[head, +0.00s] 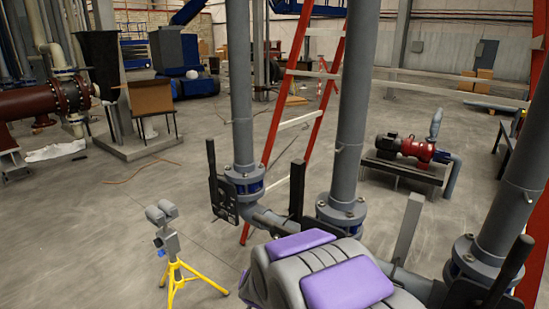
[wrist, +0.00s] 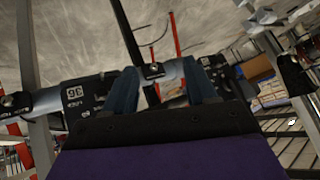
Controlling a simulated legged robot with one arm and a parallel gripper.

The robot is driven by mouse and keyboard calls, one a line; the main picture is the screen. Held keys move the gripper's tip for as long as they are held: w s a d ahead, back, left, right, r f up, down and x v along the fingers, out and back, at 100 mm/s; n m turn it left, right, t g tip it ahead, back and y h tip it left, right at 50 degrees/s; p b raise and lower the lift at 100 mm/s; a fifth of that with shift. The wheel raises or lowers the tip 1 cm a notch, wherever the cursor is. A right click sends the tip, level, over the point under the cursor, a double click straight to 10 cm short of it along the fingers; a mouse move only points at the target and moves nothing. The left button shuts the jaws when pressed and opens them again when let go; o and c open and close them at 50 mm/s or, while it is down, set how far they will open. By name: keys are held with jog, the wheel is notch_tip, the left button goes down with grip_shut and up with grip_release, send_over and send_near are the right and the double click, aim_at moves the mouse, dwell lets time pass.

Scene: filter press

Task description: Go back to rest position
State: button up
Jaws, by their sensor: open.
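My gripper (wrist: 160,72) shows in the wrist view as two dark blue fingers standing apart above a black and purple pad. It is open and I see nothing held in it. Behind the fingers runs a grey horizontal pipe (wrist: 48,98) with dark fittings; the picture does not settle whether the fingers touch it. In the head view my own purple and grey parts fill the bottom centre, and I cannot make out the fingers there.
Vertical grey pipes (head: 345,120) with black valve levers (head: 297,188) stand close ahead. A red ladder (head: 285,105) is behind them. A yellow tripod stand (head: 175,275) is at lower left. A red pump (head: 417,148) sits at right. Open floor (head: 90,230) lies to the left.

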jog(key=s+d+r+n+g, duration=0.1)
jog(key=s+d, duration=0.5)
jog(key=s, duration=0.7)
jog(key=s+d+r+g+h+b, duration=0.1)
jog(key=s+d+r+g, duration=0.3)
jog(key=s, duration=0.9)
jog(key=s+d+r+n+g+b, duration=0.1)
jog(key=s+d+r+g, duration=0.1)
jog(key=s+d+g, duration=0.3)
jog(key=s+d, duration=0.4)
jog(key=s, duration=0.4)
jog(key=shift+s+r+n, duration=0.3)
jog(key=shift+s+r, duration=0.1)
